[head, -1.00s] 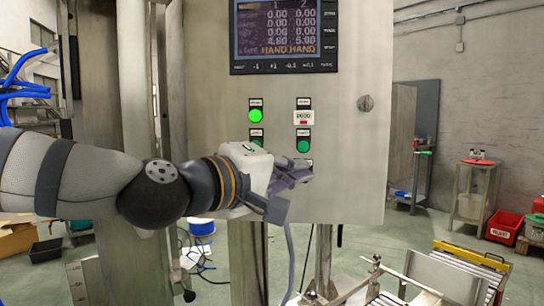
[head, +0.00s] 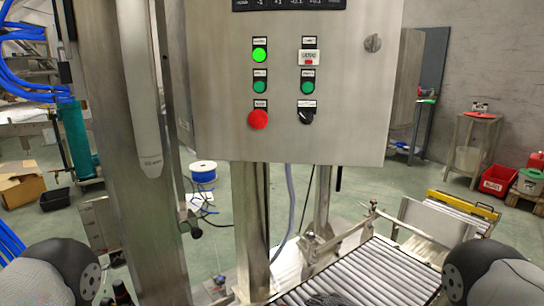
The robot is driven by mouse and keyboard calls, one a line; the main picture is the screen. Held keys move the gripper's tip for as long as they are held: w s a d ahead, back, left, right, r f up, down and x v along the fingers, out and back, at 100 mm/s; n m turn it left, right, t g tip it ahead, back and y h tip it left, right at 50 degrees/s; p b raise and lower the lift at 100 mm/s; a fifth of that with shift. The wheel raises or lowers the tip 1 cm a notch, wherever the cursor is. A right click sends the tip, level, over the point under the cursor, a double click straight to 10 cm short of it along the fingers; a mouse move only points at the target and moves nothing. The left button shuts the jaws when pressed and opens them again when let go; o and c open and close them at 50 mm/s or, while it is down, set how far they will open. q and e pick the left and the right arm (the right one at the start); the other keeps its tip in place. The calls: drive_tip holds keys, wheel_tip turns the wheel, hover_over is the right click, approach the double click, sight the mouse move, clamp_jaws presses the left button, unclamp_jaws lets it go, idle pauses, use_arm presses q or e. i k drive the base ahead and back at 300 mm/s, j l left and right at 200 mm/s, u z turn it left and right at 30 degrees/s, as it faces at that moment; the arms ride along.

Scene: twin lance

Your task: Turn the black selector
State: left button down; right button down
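The black selector (head: 306,116) is a small dark knob at the lower right of the grey control panel (head: 215,130), under a small label. Its lighter tip seems to slant toward the lower right, but it is too small to be sure. Nothing touches it or covers it. Parts of my two arms show at the bottom left and bottom right corners, well apart from the panel. Neither gripper can be made out.
A red button (head: 258,119) sits left of the selector. Green buttons (head: 308,86) and a lit green lamp (head: 260,54) are above, with a keyed switch (head: 372,43) at upper right. A roller conveyor (head: 365,275) lies below the panel. Space before the panel is clear.

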sight(306, 118)
drive_tip(key=l+u, duration=0.2)
drive_tip(key=l, duration=1.35)
